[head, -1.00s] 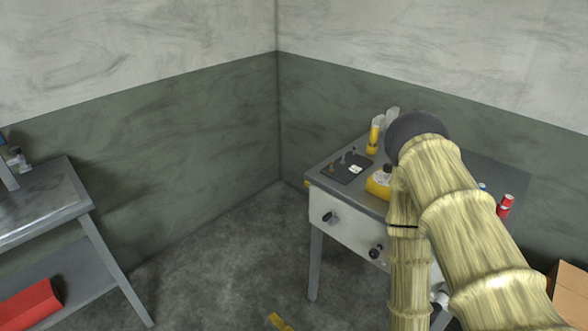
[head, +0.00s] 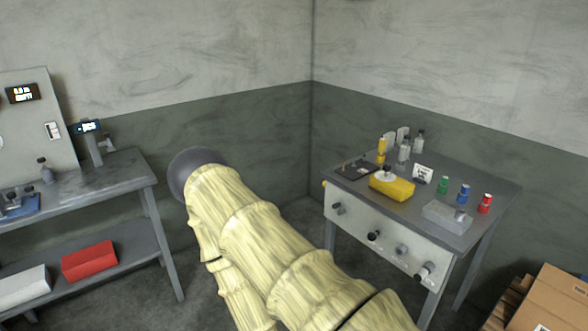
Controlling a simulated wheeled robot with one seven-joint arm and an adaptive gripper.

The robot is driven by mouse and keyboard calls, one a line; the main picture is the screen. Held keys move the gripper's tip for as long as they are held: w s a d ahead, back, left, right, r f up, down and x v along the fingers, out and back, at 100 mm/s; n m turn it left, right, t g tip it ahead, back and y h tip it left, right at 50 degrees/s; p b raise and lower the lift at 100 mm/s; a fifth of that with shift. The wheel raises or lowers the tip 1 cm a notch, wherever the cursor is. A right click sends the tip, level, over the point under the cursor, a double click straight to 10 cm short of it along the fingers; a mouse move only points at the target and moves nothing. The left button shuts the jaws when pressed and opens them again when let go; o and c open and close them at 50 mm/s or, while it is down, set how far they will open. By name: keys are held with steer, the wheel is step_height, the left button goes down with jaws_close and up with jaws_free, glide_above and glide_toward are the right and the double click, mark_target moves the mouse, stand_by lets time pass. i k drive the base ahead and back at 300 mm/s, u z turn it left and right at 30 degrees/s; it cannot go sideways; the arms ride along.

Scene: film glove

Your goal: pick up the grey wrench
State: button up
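I cannot make out a grey wrench in the head view. A dark flat tray (head: 350,172) with small items too small to tell lies at the left of the grey table (head: 455,180). My arm, in a pale yellow ribbed cover, reaches up and left from the bottom to a dark round joint. My gripper is not visible, so its state and what it holds are hidden.
A yellow container (head: 398,188), a clear box (head: 447,216) and green (head: 443,185), blue (head: 463,193) and red (head: 485,204) cans stand on the table. A workbench (head: 110,172) is at left, with a red box (head: 90,261) below. Cardboard boxes (head: 552,302) are at bottom right.

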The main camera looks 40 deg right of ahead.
mark_target(402, 153)
steer(key=u, duration=0.05)
steer(key=i, duration=0.9)
steer(key=z, duration=0.55)
steer(key=i, duration=1.2)
steer(key=z, duration=1.6)
steer(key=i, duration=0.6)
steer(key=z, duration=0.55)
